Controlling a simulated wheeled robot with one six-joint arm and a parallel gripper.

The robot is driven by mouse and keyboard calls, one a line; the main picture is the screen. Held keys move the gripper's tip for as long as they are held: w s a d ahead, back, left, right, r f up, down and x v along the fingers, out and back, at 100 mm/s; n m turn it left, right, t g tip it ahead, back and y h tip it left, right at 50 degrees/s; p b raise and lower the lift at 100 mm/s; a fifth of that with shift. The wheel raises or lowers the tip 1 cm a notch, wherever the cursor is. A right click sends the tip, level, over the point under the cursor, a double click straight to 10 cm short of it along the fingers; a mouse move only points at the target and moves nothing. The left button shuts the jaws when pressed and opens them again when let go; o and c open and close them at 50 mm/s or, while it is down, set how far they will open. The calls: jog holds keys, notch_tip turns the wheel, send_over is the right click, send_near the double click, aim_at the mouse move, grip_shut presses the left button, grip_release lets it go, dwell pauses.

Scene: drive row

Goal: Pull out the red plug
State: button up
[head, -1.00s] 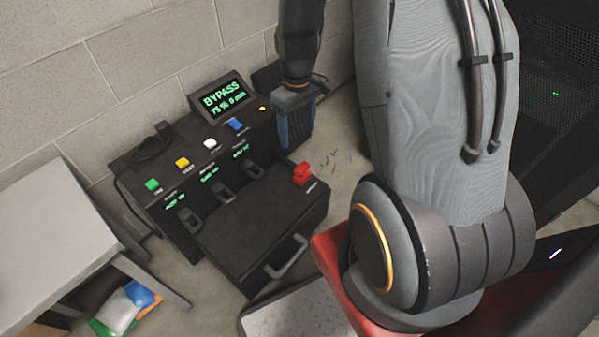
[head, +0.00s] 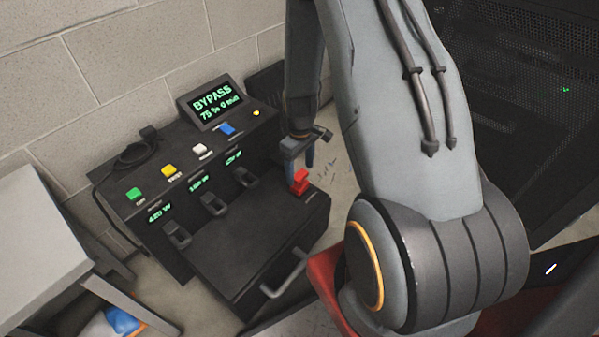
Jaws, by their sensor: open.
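The red plug (head: 299,181) stands up from the right rear part of the top of a low black case (head: 262,222) in the head view. My gripper (head: 300,165) hangs fingers down just above and behind the plug.
A black console with a green BYPASS display (head: 217,103), coloured buttons and several black sockets stands behind the case. A grey handle (head: 287,276) sticks out at the case's front. A grey table (head: 40,235) is at left, a dark rack (head: 520,110) at right.

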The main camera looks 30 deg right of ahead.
aim_at(300, 174)
jog(key=shift+f, duration=0.45)
jog(key=shift+c, duration=0.5)
jog(key=c, duration=1.4)
jog(key=shift+r+p, duration=1.6)
jog(key=shift+r, duration=0.2)
jog(key=o, duration=1.5)
notch_tip(300, 174, up, 8)
jog(key=p, duration=0.1)
jog(key=shift+p, duration=0.4)
jog(key=shift+f, duration=0.15)
